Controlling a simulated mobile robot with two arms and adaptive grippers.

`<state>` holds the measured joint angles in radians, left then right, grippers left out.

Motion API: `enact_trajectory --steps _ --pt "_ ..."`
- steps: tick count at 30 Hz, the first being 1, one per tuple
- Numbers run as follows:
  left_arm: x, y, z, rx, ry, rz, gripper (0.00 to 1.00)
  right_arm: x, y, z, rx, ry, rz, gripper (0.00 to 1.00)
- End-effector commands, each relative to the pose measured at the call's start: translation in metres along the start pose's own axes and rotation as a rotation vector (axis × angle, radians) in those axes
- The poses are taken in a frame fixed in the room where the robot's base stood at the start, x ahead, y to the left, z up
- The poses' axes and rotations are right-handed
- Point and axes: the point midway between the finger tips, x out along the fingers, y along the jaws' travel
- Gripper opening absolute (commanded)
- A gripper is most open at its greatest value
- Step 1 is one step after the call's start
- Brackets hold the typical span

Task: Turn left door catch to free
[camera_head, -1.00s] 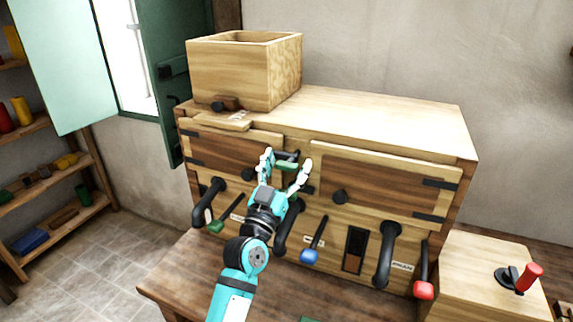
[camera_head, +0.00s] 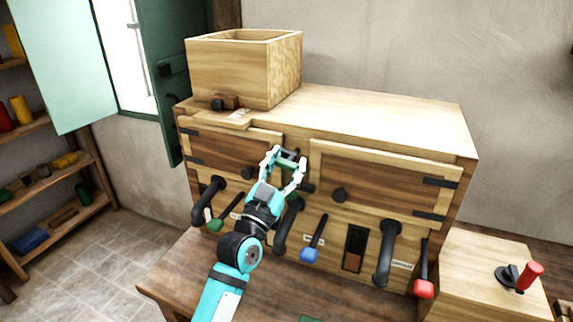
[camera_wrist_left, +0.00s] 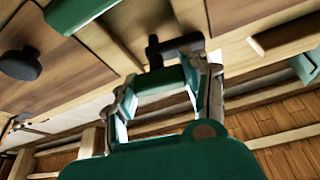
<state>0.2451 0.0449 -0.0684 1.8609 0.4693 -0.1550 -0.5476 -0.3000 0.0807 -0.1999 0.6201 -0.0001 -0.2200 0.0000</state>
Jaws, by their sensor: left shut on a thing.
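In the left wrist view, the dark T-shaped end of the catch (camera_wrist_left: 175,46) shows just beyond the fingertips (camera_wrist_left: 165,75). A green bar spans the space between the fingers there. The fingers hide part of the catch, so its exact angle is hard to tell. My right gripper is not in view.
The right door (camera_head: 385,185) has a dark knob (camera_head: 339,195). Below are dark curved handles (camera_head: 386,255), a blue-tipped lever (camera_head: 311,250) and a red-tipped lever (camera_head: 423,285). An open wooden bin (camera_head: 230,75) stands on the cabinet top. The space in front of the doors is otherwise clear.

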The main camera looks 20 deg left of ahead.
Motion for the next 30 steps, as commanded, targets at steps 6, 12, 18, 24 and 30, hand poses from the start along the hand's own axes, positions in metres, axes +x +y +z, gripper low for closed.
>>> enact_trajectory --steps 6,12,18,24,30 --pt "0.0 0.0 0.0 0.186 0.0 0.077 0.14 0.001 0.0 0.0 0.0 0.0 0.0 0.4" --pt "0.0 0.001 -0.001 0.362 0.0 0.15 0.14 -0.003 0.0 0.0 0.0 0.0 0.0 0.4" --pt "0.001 0.001 -0.001 0.537 -0.001 0.223 0.14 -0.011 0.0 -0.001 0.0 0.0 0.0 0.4" --pt "0.001 0.001 -0.002 0.702 -0.001 0.291 0.14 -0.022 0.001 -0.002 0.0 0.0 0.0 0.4" --pt "0.001 0.002 -0.001 0.835 -0.001 0.347 0.14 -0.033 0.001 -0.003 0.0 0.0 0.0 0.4"
